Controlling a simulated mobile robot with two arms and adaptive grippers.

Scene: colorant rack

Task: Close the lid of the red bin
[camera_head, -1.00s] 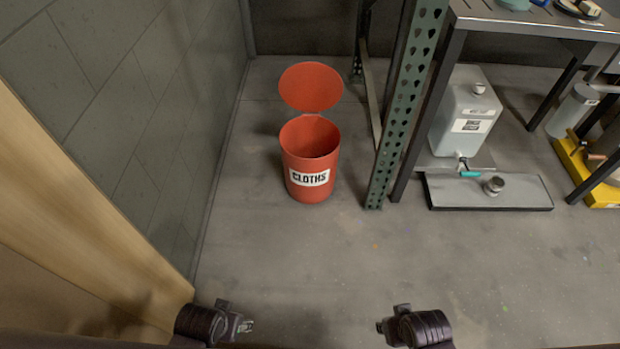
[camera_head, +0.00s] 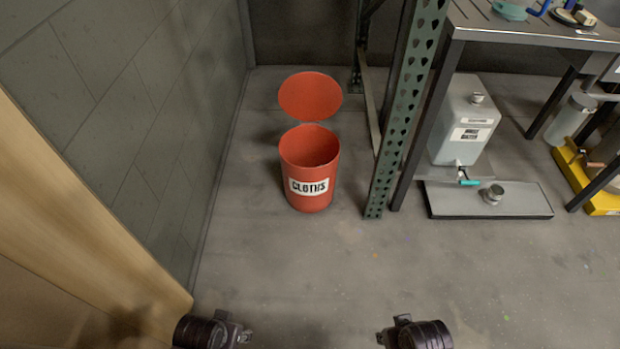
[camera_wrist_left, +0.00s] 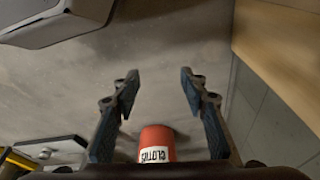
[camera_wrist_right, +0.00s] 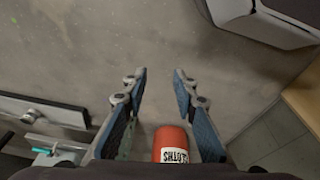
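The red bin (camera_head: 309,178) stands upright on the floor with a white "CLOTHS" label on its front. Its round red lid (camera_head: 310,96) is raised behind the open mouth. The bin also shows in the left wrist view (camera_wrist_left: 156,141) and the right wrist view (camera_wrist_right: 171,139); the lid is not visible there. My left gripper (camera_wrist_left: 157,76) is open and empty. My right gripper (camera_wrist_right: 160,74) is open and empty. In the head view both are at the bottom edge, well in front of the bin and apart from it.
A grey wall (camera_head: 120,110) and a wooden panel (camera_head: 85,200) bound the left. A green perforated rack post (camera_head: 405,115) stands close to the bin's right. A grey canister (camera_head: 466,120) and a floor tray (camera_head: 460,204) are farther right. The floor before the bin is clear.

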